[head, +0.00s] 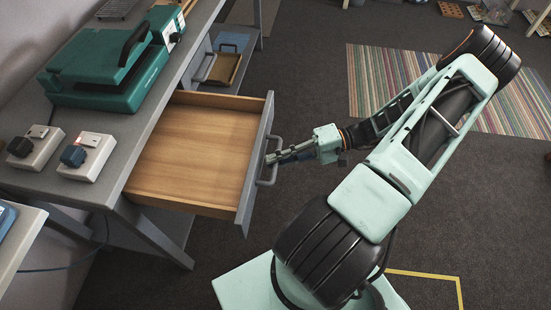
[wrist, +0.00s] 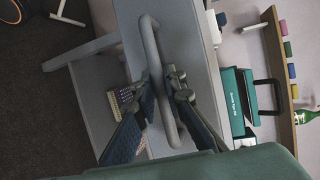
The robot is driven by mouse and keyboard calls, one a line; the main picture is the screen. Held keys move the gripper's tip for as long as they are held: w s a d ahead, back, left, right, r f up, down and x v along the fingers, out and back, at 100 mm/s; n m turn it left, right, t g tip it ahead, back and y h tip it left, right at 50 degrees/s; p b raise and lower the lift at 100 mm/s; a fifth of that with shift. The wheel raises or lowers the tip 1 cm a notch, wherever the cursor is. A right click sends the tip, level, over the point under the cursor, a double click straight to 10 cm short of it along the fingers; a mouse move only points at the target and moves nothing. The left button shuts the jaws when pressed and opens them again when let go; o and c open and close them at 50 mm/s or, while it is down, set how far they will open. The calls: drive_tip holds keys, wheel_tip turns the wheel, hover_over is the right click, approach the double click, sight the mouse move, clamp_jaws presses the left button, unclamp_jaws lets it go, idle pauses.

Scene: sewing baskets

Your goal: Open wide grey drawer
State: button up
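The wide grey drawer (head: 244,180) stands pulled well out from under the grey workbench (head: 112,175) in the head view. Its wooden inside is bare where it shows. Its grey bar handle (head: 273,170) is on the front panel, and it also shows as a curved bar in the wrist view (wrist: 153,50). My gripper (head: 270,158) is at the handle. In the wrist view, my gripper's fingers (wrist: 161,82) converge on the bar from both sides, with the bar between the tips. They look shut on it.
A green heat press (head: 105,75) and two small control boxes (head: 88,157) stand on the workbench. Another open compartment with a tray (head: 222,68) lies beyond the drawer. A striped rug (head: 385,75) lies on the floor. The dark floor right of the drawer is mostly clear.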

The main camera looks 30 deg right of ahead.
drive_tip(key=o, duration=0.4)
drive_tip(key=shift+c, duration=0.2)
drive_tip(key=v, duration=1.2)
